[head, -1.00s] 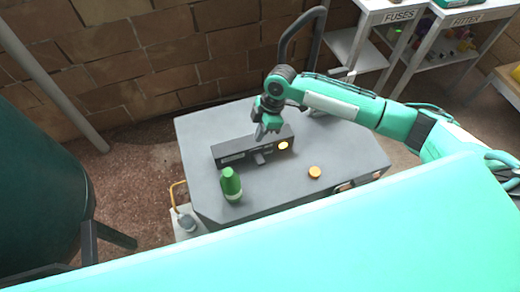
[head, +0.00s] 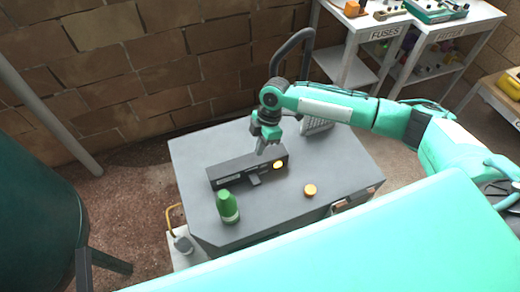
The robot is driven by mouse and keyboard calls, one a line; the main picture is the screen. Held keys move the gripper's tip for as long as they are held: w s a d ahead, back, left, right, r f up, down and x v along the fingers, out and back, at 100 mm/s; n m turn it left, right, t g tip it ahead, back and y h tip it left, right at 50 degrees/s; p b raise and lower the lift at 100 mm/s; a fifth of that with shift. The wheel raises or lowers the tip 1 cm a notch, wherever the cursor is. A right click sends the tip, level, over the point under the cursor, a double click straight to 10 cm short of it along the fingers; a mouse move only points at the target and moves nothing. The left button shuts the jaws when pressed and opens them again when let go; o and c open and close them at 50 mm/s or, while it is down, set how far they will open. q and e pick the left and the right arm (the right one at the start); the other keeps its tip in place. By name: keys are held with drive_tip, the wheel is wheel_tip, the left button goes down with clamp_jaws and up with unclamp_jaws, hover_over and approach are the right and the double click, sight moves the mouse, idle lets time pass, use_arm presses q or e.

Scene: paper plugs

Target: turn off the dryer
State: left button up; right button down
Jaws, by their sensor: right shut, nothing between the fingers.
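The dryer appears to be the large grey cabinet (head: 290,215) with a flat top. On it sits a dark control box (head: 230,171) with a small grey lever (head: 254,180) on its front and a glowing amber lamp (head: 278,165) at its right end. My right gripper (head: 261,151) is shut and empty, pointing down at the back top edge of the control box, above and behind the lever. I cannot tell whether it touches the box. My left gripper is out of view.
A dark bent pipe (head: 290,50) rises behind. White shelves (head: 350,50) stand at the back right. A dark green tank (head: 35,200) is at the left.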

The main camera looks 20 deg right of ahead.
drive_tip(key=p, duration=0.3)
hover_over(255, 181)
drive_tip(key=w+d, duration=0.1)
wheel_tip(255, 181, down, 9)
drive_tip(key=shift+w+f, duration=0.1)
drive_tip(key=shift+s+f, duration=0.3)
drive_tip(key=shift+f, duration=0.45)
drive_tip(key=shift+f, duration=0.1)
